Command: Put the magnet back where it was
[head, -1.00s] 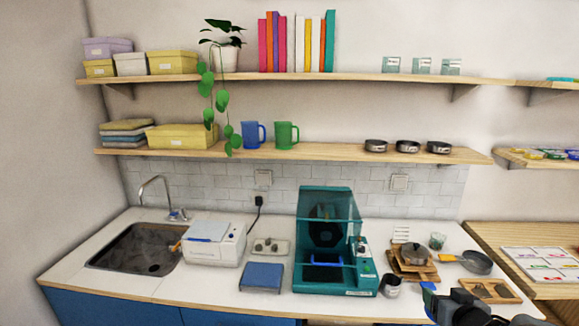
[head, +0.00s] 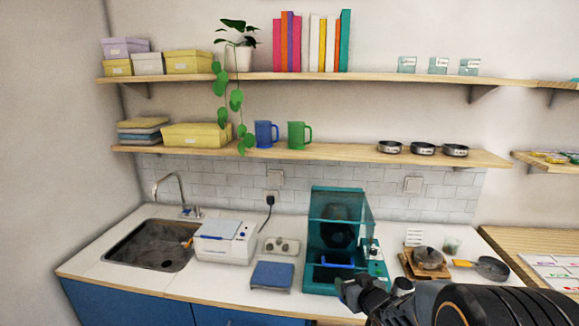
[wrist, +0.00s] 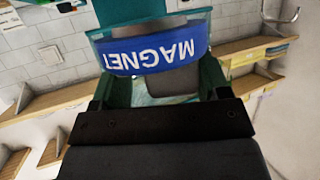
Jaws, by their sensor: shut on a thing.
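My gripper (head: 350,288) is in front of the teal machine (head: 322,285), near the lower right of the head view. In the wrist view it is shut on the magnet (wrist: 155,55), a blue curved piece with white MAGNET lettering that reads upside down. My arm hides part of the counter to the machine's right.
A blue flat box (head: 272,275), a grey tray (head: 282,246) and a white device (head: 224,245) stand left of the machine. A pot (head: 427,257) on a wooden stand and a pan (head: 490,268) are at right. The sink (head: 150,246) is at far left.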

